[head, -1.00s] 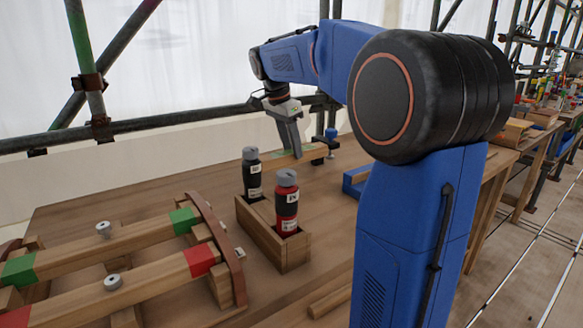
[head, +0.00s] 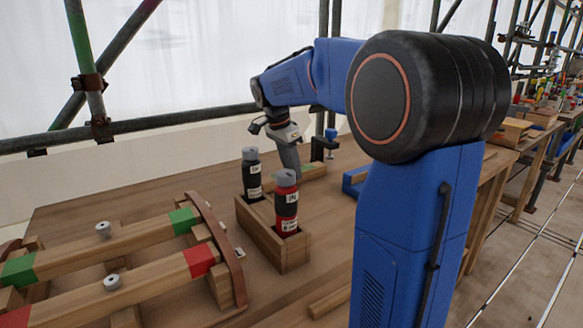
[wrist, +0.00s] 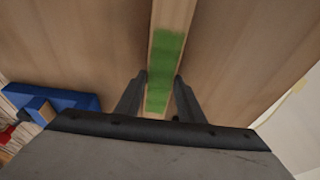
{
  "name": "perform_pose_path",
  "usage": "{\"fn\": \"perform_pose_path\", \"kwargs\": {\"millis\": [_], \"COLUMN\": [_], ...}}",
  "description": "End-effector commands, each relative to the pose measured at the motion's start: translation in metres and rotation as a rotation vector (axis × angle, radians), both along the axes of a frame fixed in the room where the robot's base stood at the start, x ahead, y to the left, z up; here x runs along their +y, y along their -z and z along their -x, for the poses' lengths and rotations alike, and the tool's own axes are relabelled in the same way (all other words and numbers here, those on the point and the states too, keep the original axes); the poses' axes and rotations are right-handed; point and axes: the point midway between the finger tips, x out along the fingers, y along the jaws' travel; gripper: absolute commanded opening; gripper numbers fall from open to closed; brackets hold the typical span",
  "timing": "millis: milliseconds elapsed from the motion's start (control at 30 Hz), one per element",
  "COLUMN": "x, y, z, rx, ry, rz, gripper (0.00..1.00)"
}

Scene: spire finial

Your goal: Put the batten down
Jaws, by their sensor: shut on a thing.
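The batten (head: 314,172) is a pale wooden strip with green paint, low over the bench or on it, behind the two bottles; I cannot tell whether it touches the bench. In the wrist view its green part (wrist: 166,55) runs between my fingers and on toward the top edge. My gripper (head: 292,170) points down and is shut on the batten; its fingertips are partly hidden behind the red bottle in the head view. Both fingers show beside the batten in the wrist view (wrist: 158,88).
A wooden box (head: 270,245) holds a black bottle (head: 252,172) and a red bottle (head: 286,205). A blue holder (head: 354,182) is to the right. A frame with green and red bands (head: 120,255) lies front left.

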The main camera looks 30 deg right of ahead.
Motion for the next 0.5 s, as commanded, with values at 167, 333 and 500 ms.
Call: {"fn": "perform_pose_path", "kwargs": {"millis": [167, 333, 500], "x": [0.0000, 0.0000, 0.0011], "y": [0.0004, 0.0003, -0.0055], "z": [0.0000, 0.0000, -0.0001], "rx": [0.000, 0.000, 0.000], "ry": [0.000, 0.000, 0.000], "rz": [0.000, 0.000, 0.000], "gripper": [0.54, 0.54, 0.54]}}
